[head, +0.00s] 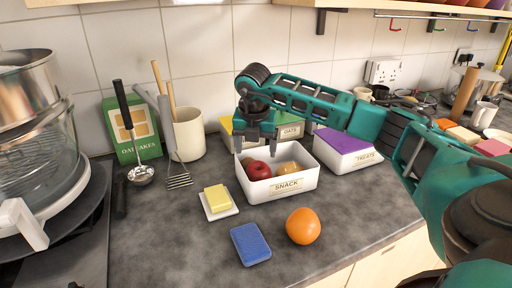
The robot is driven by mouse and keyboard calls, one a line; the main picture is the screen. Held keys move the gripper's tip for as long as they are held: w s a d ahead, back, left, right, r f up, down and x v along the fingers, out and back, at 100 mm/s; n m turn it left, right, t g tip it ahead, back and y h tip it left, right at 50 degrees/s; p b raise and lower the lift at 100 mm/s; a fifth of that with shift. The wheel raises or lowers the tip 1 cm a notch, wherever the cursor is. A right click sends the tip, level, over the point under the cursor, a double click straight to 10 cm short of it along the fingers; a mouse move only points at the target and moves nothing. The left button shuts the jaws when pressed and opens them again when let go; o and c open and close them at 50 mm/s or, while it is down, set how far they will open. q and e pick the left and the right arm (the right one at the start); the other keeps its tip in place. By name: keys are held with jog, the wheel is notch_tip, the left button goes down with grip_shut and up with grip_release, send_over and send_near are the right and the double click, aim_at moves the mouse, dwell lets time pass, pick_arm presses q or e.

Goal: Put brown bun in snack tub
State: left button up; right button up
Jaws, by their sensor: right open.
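The snack tub (283,192) is a white open box labelled SNACK, standing on the counter at the middle of the head view. A rounded golden-brown thing (289,168), which looks like the brown bun, lies inside it on the right. A red apple (259,171) lies inside on the left, with a small part of another brownish thing showing behind it. My right gripper (257,149) points down over the back left of the tub, open, with nothing visible between its fingers. My left gripper is out of view.
An orange (303,226), a blue sponge (251,244) and a yellow block on a white dish (219,211) lie in front. The purple-lidded treats tub (346,155) stands right of the snack tub. The utensil pot (188,137) and oatcakes box (131,128) stand behind left.

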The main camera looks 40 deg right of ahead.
jog(key=v, duration=1.2)
